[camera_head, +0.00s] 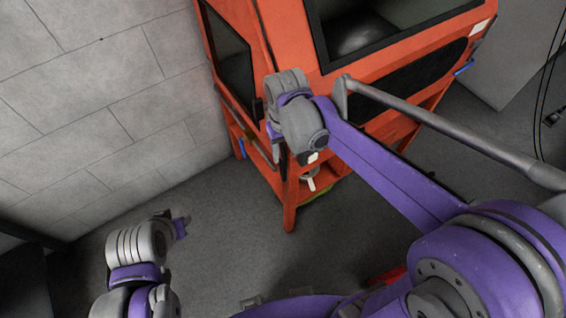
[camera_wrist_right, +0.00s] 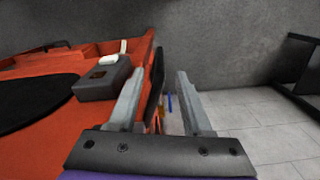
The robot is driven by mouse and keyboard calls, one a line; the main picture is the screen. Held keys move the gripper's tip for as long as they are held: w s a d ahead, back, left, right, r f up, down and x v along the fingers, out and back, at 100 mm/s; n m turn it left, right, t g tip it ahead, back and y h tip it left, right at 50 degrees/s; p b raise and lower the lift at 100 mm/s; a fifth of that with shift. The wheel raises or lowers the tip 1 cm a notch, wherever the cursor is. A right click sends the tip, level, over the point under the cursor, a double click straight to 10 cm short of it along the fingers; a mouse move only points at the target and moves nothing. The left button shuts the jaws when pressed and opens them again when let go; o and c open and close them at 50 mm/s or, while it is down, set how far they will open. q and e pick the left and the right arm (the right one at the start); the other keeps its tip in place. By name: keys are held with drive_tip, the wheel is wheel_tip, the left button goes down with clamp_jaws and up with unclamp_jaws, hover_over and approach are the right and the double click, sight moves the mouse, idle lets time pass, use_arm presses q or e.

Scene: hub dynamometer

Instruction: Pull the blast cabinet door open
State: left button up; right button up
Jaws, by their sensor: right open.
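The orange blast cabinet (camera_head: 285,205) stands at the top middle of the head view. Its side door, with a dark window (camera_head: 228,58), is on its left face. A small black handle (camera_head: 258,109) shows at that door's front edge, beside my right wrist. In the right wrist view the black handle (camera_wrist_right: 155,85) stands upright between the two open fingers of my right gripper (camera_wrist_right: 161,74), nearer the left finger; I cannot tell whether they touch. The door looks closed. My left gripper (camera_head: 181,226) is low at the left, away from the cabinet; its jaws are too small to read.
A grey block wall (camera_head: 110,90) runs along the left, with bare floor (camera_head: 225,240) between it and the cabinet. In the wrist view a grey box (camera_wrist_right: 103,80) sits on the cabinet face left of the fingers. A black frame (camera_wrist_right: 295,70) stands far right.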

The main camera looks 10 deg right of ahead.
sight(284, 167)
wheel_tip(284, 167, down, 8)
drive_tip(key=shift+w+f, duration=0.15)
drive_tip(key=shift+f, duration=0.05)
clamp_jaws()
idle(0.4)
idle(1.1)
